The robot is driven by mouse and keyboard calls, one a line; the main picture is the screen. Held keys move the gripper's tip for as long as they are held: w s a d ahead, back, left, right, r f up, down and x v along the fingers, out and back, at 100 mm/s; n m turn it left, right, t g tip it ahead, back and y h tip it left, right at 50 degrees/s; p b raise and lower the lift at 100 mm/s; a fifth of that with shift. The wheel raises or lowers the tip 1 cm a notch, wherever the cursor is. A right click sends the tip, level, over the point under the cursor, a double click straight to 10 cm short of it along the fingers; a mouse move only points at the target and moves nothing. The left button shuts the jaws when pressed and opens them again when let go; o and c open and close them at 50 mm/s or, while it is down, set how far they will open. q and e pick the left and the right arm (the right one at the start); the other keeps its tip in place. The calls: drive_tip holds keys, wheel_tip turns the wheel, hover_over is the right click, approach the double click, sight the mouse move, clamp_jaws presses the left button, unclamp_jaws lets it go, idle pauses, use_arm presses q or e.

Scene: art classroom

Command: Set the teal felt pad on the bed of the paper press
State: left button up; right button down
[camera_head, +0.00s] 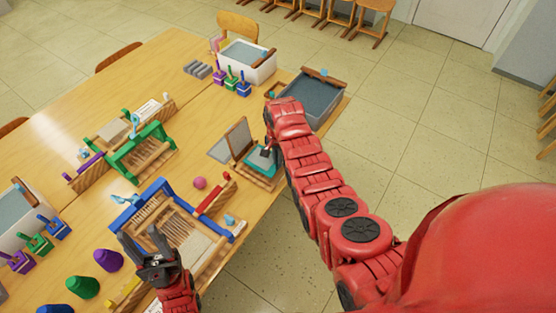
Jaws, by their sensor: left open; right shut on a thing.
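The teal felt pad (260,163) is a flat square over the slatted wooden bed (262,180) of what looks like the paper press, near the table's right edge. The press's hinged board (238,138) stands raised at its back left. My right gripper (268,154) is shut on the teal pad from above, and my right arm hides part of the pad and bed. I cannot tell whether the pad touches the bed. My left gripper (150,252) is open and empty, over the front of the blue-framed device (150,196).
A green-framed device (145,152) stands further left. The floor right of the table is clear.

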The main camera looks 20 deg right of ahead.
drive_tip(key=shift+f, duration=0.2)
idle(0.4)
drive_tip(key=shift+f+b, duration=0.65)
drive_tip(key=shift+f+b, duration=0.6)
idle(0.8)
idle(0.3)
drive_tip(key=c, duration=0.9)
unclamp_jaws()
